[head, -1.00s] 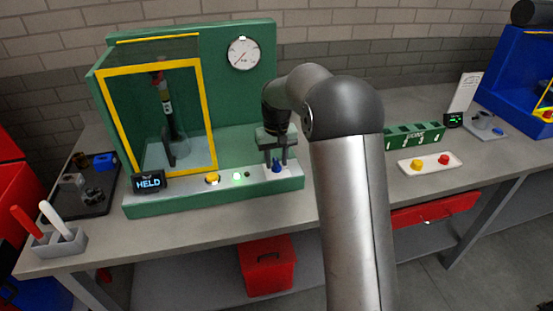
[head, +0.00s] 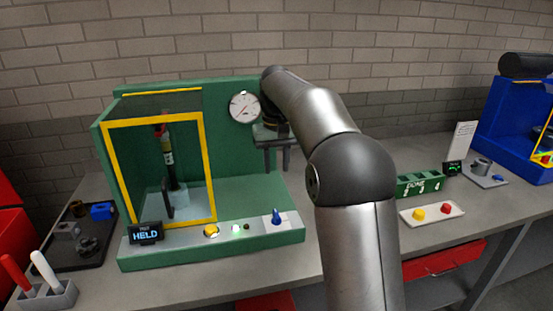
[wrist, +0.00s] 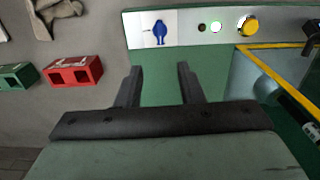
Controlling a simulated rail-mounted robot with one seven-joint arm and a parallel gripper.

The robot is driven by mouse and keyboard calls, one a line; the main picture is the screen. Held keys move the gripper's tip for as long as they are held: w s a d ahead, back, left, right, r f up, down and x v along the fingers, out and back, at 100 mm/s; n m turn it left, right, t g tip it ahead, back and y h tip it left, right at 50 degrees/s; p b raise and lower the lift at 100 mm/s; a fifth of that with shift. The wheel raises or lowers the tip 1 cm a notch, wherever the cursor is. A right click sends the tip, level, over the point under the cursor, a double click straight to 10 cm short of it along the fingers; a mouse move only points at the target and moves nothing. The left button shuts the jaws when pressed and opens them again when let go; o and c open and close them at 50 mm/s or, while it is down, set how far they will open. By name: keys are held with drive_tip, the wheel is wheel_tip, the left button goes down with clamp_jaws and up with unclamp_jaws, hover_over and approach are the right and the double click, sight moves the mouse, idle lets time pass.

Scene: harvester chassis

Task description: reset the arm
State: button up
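My gripper (head: 273,150) hangs at the end of my arm, in front of the green station's back panel below the round gauge. In the wrist view my gripper (wrist: 160,88) shows two dark fingers spread apart with nothing between them. It is open and empty. Under it is the green test station (head: 245,195) with its front strip. The strip carries a blue knob (head: 277,217), also visible in the wrist view (wrist: 159,31), which my fingers do not touch.
A yellow-framed guard (head: 210,165) encloses a dark cylinder. A "HELD" display (head: 146,232) stands at front left. A green DONE rack (head: 420,184) and a white button tray (head: 432,213) lie right of my arm. A gauge (head: 244,107) is close to my wrist.

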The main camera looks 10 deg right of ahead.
drive_tip(key=shift+r, duration=0.65)
drive_tip(key=s+f, duration=0.5)
drive_tip(key=s, duration=0.6)
drive_tip(key=s+f, duration=0.5)
drive_tip(key=s, duration=0.7)
drive_tip(key=s+f, duration=0.5)
drive_tip(key=s, duration=0.7)
drive_tip(key=shift+s+a+f+t, duration=0.15)
drive_tip(key=shift+s+t, duration=0.1)
drive_tip(key=shift+t, duration=0.05)
drive_tip(key=shift+c, duration=0.3)
